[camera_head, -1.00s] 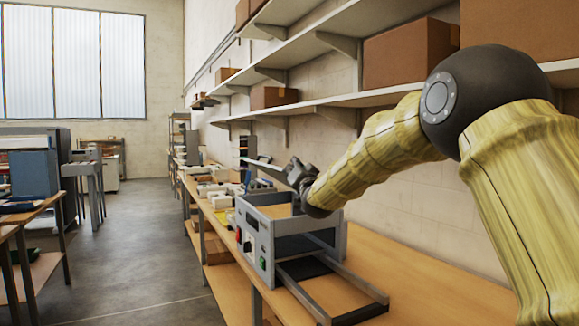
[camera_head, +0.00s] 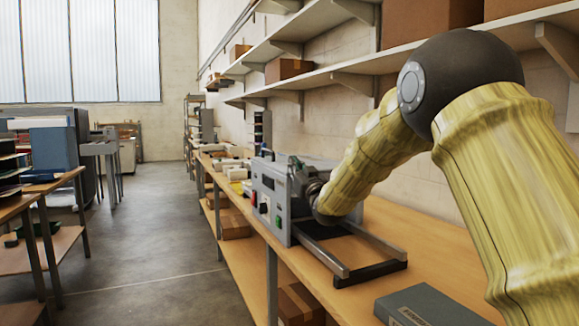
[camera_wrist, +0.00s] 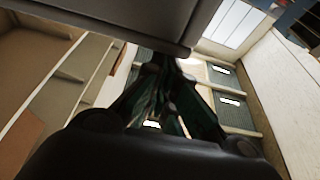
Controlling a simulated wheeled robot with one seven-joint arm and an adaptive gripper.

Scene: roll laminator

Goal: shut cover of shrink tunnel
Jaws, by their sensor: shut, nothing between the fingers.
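The shrink tunnel (camera_head: 268,198) is a grey box with red and green buttons on the bench. A grey top surface, probably its cover (camera_head: 318,162), shows in the head view beyond my wrist; my arm hides much of it, so its angle is unclear. My gripper (camera_head: 298,172) is at the tunnel's near upper end, in front of the top. In the wrist view my gripper (camera_wrist: 165,75) is shut and empty, its fingertips close to the lower edge of a grey panel (camera_wrist: 110,18). I cannot tell whether they touch.
A dark-railed frame (camera_head: 350,255) extends from the tunnel toward me on the wooden bench (camera_head: 425,255). A grey box (camera_head: 425,305) lies nearer. Shelves with cartons (camera_head: 288,69) run along the wall at right.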

